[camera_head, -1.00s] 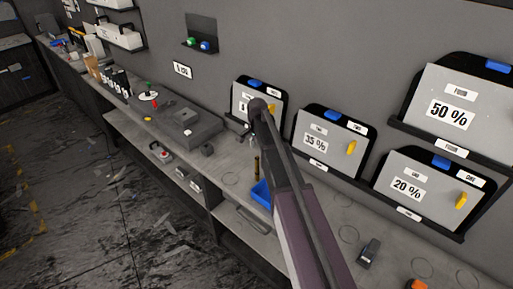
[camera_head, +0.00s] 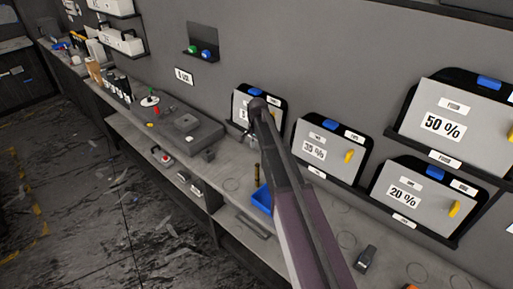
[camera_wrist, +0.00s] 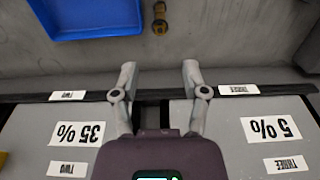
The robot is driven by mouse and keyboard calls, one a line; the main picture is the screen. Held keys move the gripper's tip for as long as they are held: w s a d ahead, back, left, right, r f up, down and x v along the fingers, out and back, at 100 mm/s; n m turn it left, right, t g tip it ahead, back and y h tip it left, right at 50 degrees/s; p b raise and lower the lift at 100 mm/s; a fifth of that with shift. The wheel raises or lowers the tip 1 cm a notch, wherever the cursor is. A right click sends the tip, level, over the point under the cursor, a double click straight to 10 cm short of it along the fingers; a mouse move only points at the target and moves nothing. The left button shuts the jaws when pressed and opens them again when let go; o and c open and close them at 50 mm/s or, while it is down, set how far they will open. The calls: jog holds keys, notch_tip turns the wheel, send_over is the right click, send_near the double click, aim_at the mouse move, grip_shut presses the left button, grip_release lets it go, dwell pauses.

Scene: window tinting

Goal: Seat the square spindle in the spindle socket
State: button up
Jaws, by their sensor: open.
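My gripper (camera_wrist: 159,75) is open and empty in the wrist view, its two fingers apart above the bench near the panel rack. In the head view it is mostly hidden behind my own arm. A flat grey block with a raised square part (camera_head: 187,121) lies on the bench to the left of my arm; it may hold the spindle socket, but the opening is too small to tell. A brass-coloured upright piece (camera_head: 257,174) stands beside the blue tray, and it also shows in the wrist view (camera_wrist: 160,17). I cannot tell whether it is the square spindle.
The blue tray (camera_head: 263,198) lies on the bench near my arm. Panels marked 35 % (camera_head: 325,148), 20 % (camera_head: 405,193) and 50 % (camera_head: 455,120) stand along the wall. A dark device (camera_head: 366,259) lies at the bench's near right. Bare bench lies between the grey block and tray.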

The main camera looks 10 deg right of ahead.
jog(key=shift+s, duration=0.1)
jog(key=s+a+n, duration=0.2)
jog(key=s+n, duration=0.8)
jog(key=s, duration=1.6)
jog(key=shift+s+n, duration=0.2)
jog(key=shift+n, duration=0.2)
jog(key=shift+a, duration=0.1)
jog(key=shift+o, duration=0.4)
jog(key=n, duration=0.7)
send_near(257, 163)
jog(key=shift+w+r, duration=0.1)
notch_tip(257, 163, down, 9)
jog(key=b, duration=0.8)
jog(key=shift+r, duration=0.15)
